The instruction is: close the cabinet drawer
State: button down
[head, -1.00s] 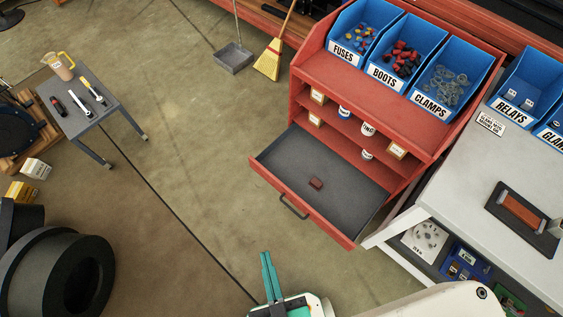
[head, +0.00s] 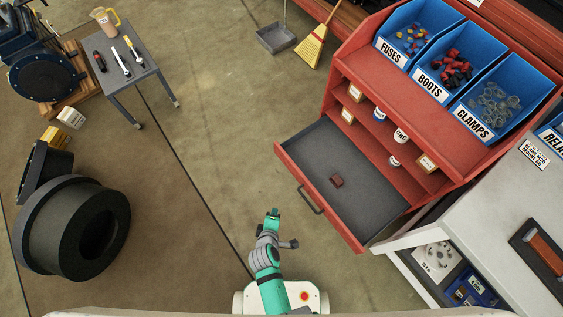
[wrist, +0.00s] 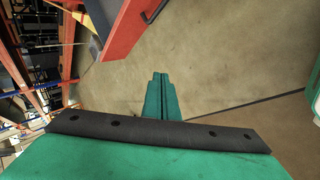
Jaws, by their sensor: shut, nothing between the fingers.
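The red cabinet (head: 407,83) has its bottom drawer (head: 375,203) pulled far out. The drawer has a red front, a dark grey floor and a dark bar handle (head: 311,201). In the wrist view my closed green fingers (wrist: 160,82) point over bare floor. The red drawer front (wrist: 122,30) and its handle (wrist: 152,12) show at the top left there.
A white cabinet (head: 481,215) with an open compartment stands close to the drawer's right side. Blue bins (head: 420,33) sit on the red cabinet. A grey tool table (head: 130,80), black rings (head: 75,226) and a broom (head: 314,45) stand farther off. Floor left of the drawer is clear.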

jog(key=w+a+f+n+g+h, duration=0.1)
jog(key=w+f+n+h, duration=0.15)
jog(key=w, duration=0.35)
jog(key=n+g+h, duration=0.2)
jog(key=n+h, duration=0.2)
jog(key=n, duration=0.3)
send_near(288, 160)
notch_tip(288, 160, down, 5)
jog(key=w+d, duration=0.1)
jog(key=shift+w+d, duration=0.75)
jog(key=shift+d, duration=0.35)
